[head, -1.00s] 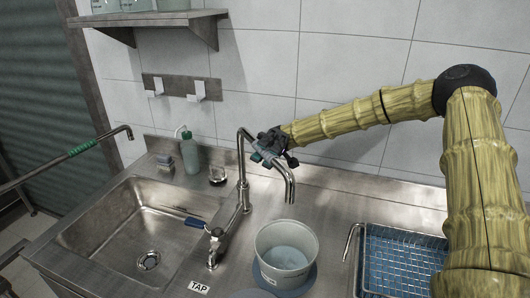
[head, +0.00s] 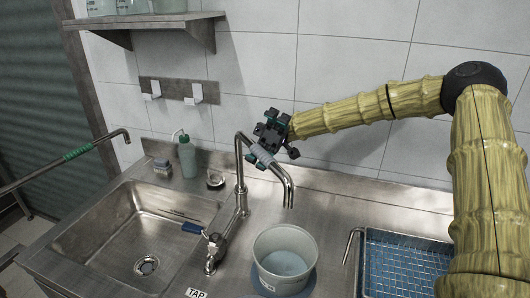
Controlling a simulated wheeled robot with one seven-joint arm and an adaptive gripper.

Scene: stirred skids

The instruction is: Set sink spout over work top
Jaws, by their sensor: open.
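The chrome sink spout (head: 241,165) rises from its base between the basin and the work top (head: 330,215). Its arm points right, and its downturned end hangs over the work top, above and behind a pale round tub. A grey sleeve (head: 263,157) sits on the spout's arm. My gripper (head: 268,136) is open, just above and behind the sleeve. It looks clear of the spout, though the overlap hides any small gap. The tap handle (head: 215,245) stands at the basin's right edge, behind a "TAP" label.
The tub (head: 284,262) stands on the work top. A blue wire basket (head: 400,265) is at the right. A bottle (head: 187,158) stands at the back.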

